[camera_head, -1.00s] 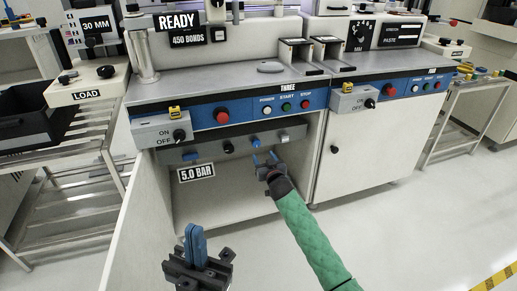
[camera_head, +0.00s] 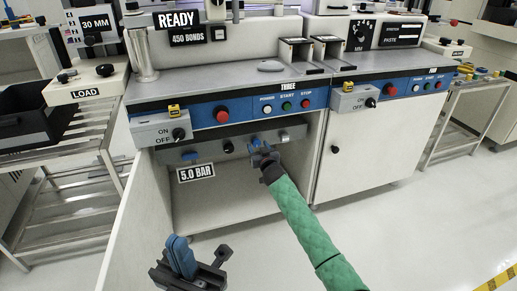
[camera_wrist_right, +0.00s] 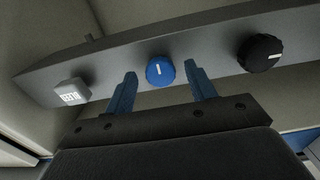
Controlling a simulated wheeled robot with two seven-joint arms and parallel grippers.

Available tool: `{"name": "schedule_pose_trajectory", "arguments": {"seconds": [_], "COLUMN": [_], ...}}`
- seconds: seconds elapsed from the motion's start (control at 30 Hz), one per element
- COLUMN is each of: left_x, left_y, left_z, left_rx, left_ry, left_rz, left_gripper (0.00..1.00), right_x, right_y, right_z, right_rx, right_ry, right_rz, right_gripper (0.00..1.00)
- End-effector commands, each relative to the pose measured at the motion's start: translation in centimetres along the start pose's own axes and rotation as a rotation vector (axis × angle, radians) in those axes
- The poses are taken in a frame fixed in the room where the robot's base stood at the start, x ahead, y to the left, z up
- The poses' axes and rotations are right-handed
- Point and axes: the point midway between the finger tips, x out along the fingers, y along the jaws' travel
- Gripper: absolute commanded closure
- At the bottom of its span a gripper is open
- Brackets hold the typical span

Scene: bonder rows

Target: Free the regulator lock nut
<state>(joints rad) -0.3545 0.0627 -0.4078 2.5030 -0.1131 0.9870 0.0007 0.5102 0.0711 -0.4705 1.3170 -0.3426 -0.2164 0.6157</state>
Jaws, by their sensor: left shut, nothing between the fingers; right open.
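A dark panel (camera_head: 208,151) under machine THREE carries several knobs and a 5.0 BAR plate (camera_head: 196,172). In the right wrist view a round blue ridged knob (camera_wrist_right: 160,71) with a white mark sits between the fingertips of my right gripper (camera_wrist_right: 157,69). The fingers are open, one on each side of it; I cannot tell whether they touch it. A black ridged knob (camera_wrist_right: 260,53) is beside it. No label shows which part is the lock nut. In the head view my right gripper (camera_head: 261,144) covers most of that blue knob. My left gripper (camera_head: 180,258) is shut and empty, low in front.
An open cabinet door (camera_head: 145,220) stands at the left. The blue strip above holds a red button (camera_head: 222,117). The floor at right is clear.

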Motion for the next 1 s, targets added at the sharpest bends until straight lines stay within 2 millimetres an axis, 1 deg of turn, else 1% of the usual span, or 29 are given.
{"name": "schedule_pose_trajectory", "arguments": {"seconds": [0.03, 0.17, 0.2, 0.23, 0.27, 0.57, 0.9, 0.93, 1.0], "left_x": [0.0, 0.0, 0.0, 0.0, 0.0, 0.2, 0.9, 0.3, -1.8], "left_y": [0.0, 0.0, 0.0, 0.0, 0.0, 0.0, -0.1, -0.2, -0.3], "left_z": [0.0, 0.0, 0.0, 0.0, 0.0, 0.1, -0.1, 0.8, 3.5], "left_rx": [0.000, 0.000, 0.000, 0.000, 0.000, 0.002, 0.019, 0.020, 0.015], "left_ry": [0.000, -0.001, -0.001, -0.001, -0.001, -0.002, -0.004, -0.050, -0.171], "left_rz": [0.000, 0.001, 0.001, 0.001, 0.001, 0.003, 0.011, 0.006, -0.005], "left_gripper": [1.00, 1.00, 1.00, 1.00, 1.00, 1.00, 1.00, 1.00, 1.00], "right_x": [0.0, 0.0, 0.0, 0.0, 0.0, 0.0, 0.0, 0.0, -0.1], "right_y": [0.0, 0.0, 0.0, 0.0, 0.0, 0.0, 0.0, 0.1, 0.1], "right_z": [0.0, 0.0, 0.0, 0.0, 0.0, -0.1, -0.1, -0.1, -0.1], "right_rx": [0.000, 0.000, 0.000, 0.000, 0.000, -0.027, -0.164, -0.179, -0.218], "right_ry": [0.000, 0.000, 0.000, 0.000, 0.000, 0.000, -0.001, -0.002, -0.002], "right_rz": [0.000, 0.000, 0.000, 0.000, 0.000, 0.000, 0.000, 0.000, 0.000], "right_gripper": [0.46, 0.72, 0.80, 0.86, 0.89, 0.89, 0.89, 0.89, 0.89]}}
